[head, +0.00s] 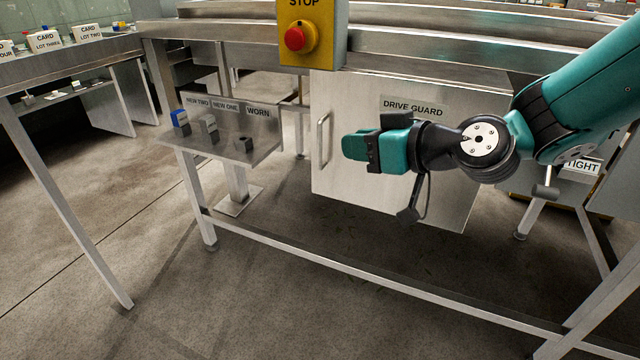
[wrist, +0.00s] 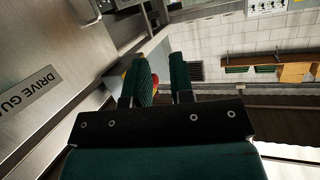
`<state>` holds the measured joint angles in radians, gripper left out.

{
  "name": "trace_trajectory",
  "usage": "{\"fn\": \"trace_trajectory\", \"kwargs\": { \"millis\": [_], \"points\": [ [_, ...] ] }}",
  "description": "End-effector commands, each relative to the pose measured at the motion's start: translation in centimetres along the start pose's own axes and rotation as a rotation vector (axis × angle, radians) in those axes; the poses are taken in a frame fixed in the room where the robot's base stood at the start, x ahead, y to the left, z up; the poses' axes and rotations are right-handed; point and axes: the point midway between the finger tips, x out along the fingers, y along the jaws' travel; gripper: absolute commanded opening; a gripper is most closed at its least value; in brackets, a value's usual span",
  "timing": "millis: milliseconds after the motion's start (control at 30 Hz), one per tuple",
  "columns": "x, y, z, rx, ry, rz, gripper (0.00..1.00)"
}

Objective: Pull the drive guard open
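The drive guard (head: 390,185) is a pale metal panel below the machine frame, with a "DRIVE GUARD" label, and it looks shut. Its upright bar handle (head: 323,140) is near its left edge. My gripper (head: 352,145) is in front of the panel, pointing left, with its tips a little right of the handle in the head view. In the wrist view my gripper (wrist: 163,82) has two green fingers apart with nothing between them. The guard (wrist: 35,55) fills the left side there, and the handle (wrist: 91,10) shows at the top. The gripper does not touch the handle.
A yellow stop box (head: 312,35) with a red button is above the guard. A small metal shelf (head: 262,140) with a blue and several grey parts stands left of the guard. A low rail (head: 330,262) crosses in front. A card table (head: 70,65) is far left.

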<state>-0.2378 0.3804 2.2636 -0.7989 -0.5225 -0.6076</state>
Motion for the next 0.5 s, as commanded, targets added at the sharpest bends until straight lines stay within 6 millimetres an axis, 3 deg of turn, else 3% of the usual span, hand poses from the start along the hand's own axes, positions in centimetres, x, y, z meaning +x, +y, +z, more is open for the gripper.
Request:
{"fn": "trace_trajectory", "kwargs": {
  "millis": [33, 200, 333, 500],
  "points": [
    [2.2, 1.8, 4.0, -0.006, 0.054, 0.036, 0.22],
    [5.3, 6.2, 8.2, -0.042, 0.219, 0.176, 0.22],
    [6.2, 8.4, 10.0, -0.056, 0.284, 0.256, 0.22],
    [6.8, 9.3, 10.1, -0.065, 0.313, 0.292, 0.22]
  ]
}}
